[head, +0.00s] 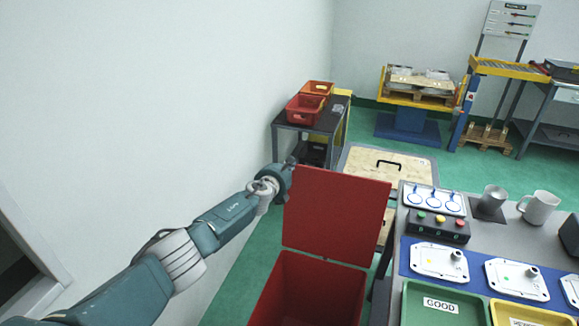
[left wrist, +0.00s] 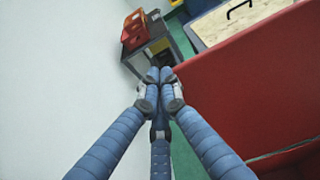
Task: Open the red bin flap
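The red bin (head: 308,292) stands on the green floor at the lower middle of the head view. Its red flap (head: 335,215) is raised, standing up from the bin, and the bin's opening is uncovered. My left gripper (head: 290,166) is at the flap's upper left corner. In the left wrist view the blue fingers of this gripper (left wrist: 160,76) come together at their tips, with nothing visible between them. The flap (left wrist: 245,90) fills the right side there, close beside the fingertips; I cannot tell whether they touch. My right gripper is in neither view.
A workbench (head: 388,290) with a green tray (head: 440,310), white castings (head: 440,262) and a button box (head: 437,227) stands right of the bin. A wooden-topped box (head: 370,160) and a dark table with red crates (head: 304,108) are behind. A white wall (head: 150,100) is at left.

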